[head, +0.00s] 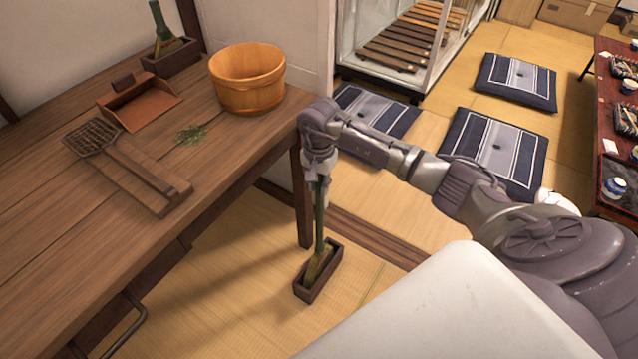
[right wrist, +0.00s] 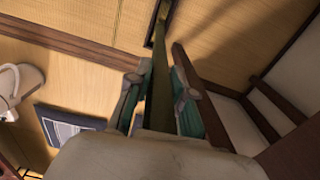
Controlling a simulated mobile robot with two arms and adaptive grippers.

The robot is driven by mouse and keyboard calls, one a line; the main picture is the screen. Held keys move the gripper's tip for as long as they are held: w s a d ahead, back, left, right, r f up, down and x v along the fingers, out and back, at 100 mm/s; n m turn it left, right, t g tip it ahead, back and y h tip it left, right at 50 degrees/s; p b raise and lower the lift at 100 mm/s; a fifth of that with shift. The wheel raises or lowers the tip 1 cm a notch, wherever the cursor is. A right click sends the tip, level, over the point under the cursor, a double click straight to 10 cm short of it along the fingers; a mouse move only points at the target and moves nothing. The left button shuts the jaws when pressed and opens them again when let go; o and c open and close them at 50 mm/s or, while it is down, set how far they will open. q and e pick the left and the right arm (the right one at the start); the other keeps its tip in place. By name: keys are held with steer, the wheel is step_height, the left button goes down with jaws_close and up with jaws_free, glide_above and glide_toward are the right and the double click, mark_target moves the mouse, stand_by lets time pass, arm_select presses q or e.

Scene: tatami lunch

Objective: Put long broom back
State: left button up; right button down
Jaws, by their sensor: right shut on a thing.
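The long broom (head: 320,228) has a thin green handle and straw-coloured bristles. It stands nearly upright beside the table's right end. Its bristle end shows within the rim of a small dark wooden box (head: 306,292) on the tatami floor; I cannot tell whether it touches the bottom. My right gripper (head: 318,186) points down and is shut on the upper handle. In the right wrist view, the handle (right wrist: 160,75) runs between the two fingers (right wrist: 156,90) towards the box (right wrist: 149,38). My left gripper is out of view.
The wooden table (head: 50,230) holds a bucket (head: 247,85), a dustpan (head: 140,103), a slatted wooden tool (head: 130,170), green scraps (head: 191,134) and a short green-handled brush (head: 160,25) in a holder. Table leg (head: 302,200) stands close to the broom. Cushions (head: 495,150) lie beyond.

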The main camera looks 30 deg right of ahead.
steer(key=c, duration=0.9)
jaws_free()
steer(key=shift+c, duration=0.2)
steer(key=shift+r, duration=0.1)
step_height(320, 180, up, 12)
steer(key=shift+f, duration=0.1)
steer(key=shift+s, duration=0.1)
